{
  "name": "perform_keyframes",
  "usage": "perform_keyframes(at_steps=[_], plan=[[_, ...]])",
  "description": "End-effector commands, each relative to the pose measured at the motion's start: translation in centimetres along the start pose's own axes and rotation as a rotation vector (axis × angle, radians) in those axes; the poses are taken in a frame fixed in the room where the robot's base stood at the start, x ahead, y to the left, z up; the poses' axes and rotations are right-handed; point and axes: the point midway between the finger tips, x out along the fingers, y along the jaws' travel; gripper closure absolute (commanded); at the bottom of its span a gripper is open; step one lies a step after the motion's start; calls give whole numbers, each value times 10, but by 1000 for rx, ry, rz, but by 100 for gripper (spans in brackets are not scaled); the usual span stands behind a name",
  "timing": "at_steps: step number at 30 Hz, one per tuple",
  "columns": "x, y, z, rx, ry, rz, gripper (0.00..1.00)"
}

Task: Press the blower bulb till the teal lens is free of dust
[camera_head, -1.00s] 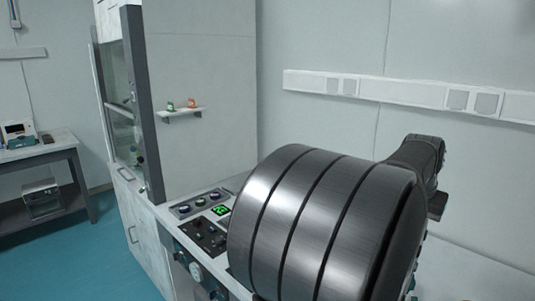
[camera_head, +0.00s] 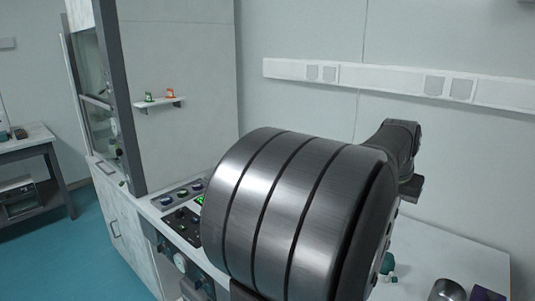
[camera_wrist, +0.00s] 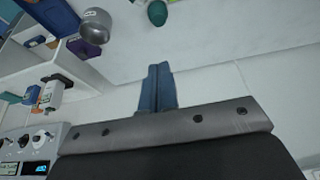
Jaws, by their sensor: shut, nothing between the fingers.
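My gripper (camera_wrist: 158,88) shows in the wrist view with its two blue-grey fingers together and nothing between them. A dark teal rounded thing (camera_wrist: 157,13), possibly the blower bulb, is at the top edge of the wrist view, on the pale surface beyond the fingertips and apart from them. A small teal thing (camera_head: 388,264) shows just right of my arm in the head view. I cannot make out the teal lens or any dust in either view. My large dark arm link hides much of the bench in the head view.
A metal cup (camera_head: 448,290) and a purple block (camera_head: 488,294) stand at the bench's lower right; the cup (camera_wrist: 95,25) also shows in the wrist view. A control panel (camera_head: 182,226) lies left of my arm. A small shelf (camera_head: 160,104) holds two little jars.

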Motion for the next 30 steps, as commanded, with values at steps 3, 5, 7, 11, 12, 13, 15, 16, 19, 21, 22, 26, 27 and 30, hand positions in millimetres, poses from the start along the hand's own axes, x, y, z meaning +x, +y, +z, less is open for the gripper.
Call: perform_keyframes(at_steps=[3,5,7,11,12,13,15,16,19,21,22,26,27,30], plan=[[0,0,0,0,0,0,100],[0,0,0,1,0,-1,100],[2,0,0,18,-2,-8,100],[16,-4,-1,134,-14,-62,100],[24,-5,-2,197,-21,-90,100],[30,-7,-2,253,-28,-114,100],[46,-10,-5,410,-47,-179,100],[52,-11,-6,485,-56,-207,100],[75,-12,-12,749,-95,-303,100],[89,-12,-18,934,-124,-363,100],[95,-10,-20,1013,-136,-386,100],[115,-3,-30,1316,-189,-473,100],[121,-1,-32,1394,-206,-494,100],[130,6,-38,1548,-234,-534,100]])
